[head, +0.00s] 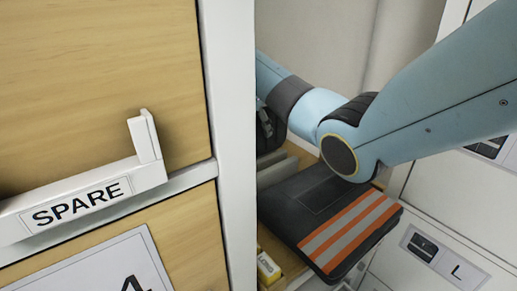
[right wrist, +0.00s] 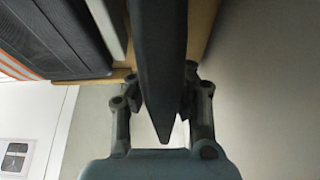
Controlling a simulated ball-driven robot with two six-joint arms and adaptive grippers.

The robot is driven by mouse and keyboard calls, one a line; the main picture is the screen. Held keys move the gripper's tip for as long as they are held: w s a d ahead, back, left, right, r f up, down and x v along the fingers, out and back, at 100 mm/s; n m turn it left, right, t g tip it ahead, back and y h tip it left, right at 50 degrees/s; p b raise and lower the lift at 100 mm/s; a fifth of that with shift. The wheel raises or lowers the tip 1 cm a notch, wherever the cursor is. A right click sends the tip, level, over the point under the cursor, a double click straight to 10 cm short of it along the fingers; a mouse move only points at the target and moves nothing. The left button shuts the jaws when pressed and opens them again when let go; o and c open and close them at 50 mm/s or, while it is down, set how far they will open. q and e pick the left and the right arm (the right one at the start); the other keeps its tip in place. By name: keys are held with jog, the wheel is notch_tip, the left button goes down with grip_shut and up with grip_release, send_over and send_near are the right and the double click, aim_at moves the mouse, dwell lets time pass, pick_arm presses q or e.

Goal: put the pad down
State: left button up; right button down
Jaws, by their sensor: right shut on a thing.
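In the right wrist view, a dark, narrow piece that looks like the pad (right wrist: 160,65), seen edge-on and tapering, stands between the fingers of my right gripper (right wrist: 160,108). The gripper is shut on it. In the head view the right gripper (head: 266,130) is a dark shape just right of the white post, which partly hides it. The held pad cannot be made out clearly there, and I cannot tell whether it touches the wooden surface. My left gripper is not in view.
A dark folded garment (head: 290,212) with orange and grey stripes lies beside a grey divider (head: 278,172); my right arm passes above it. The white post (head: 232,150) and a wooden front with a SPARE-labelled handle (head: 85,200) fill the left. A yellow tag (head: 268,268) sits low.

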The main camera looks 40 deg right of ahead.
aim_at(266, 153)
jog(key=shift+f, duration=0.85)
notch_tip(266, 153, down, 2)
jog(key=shift+f, duration=0.25)
jog(key=shift+f+b, duration=0.3)
jog(key=shift+f, duration=0.1)
jog(key=c, duration=1.3)
grip_release()
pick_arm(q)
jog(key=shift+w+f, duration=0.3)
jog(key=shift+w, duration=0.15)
pick_arm(e)
jog(key=shift+o, duration=0.2)
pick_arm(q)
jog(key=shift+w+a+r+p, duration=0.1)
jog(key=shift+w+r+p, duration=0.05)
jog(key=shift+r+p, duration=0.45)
pick_arm(e)
jog(key=v, duration=1.2)
jog(key=shift+a+r, duration=0.1)
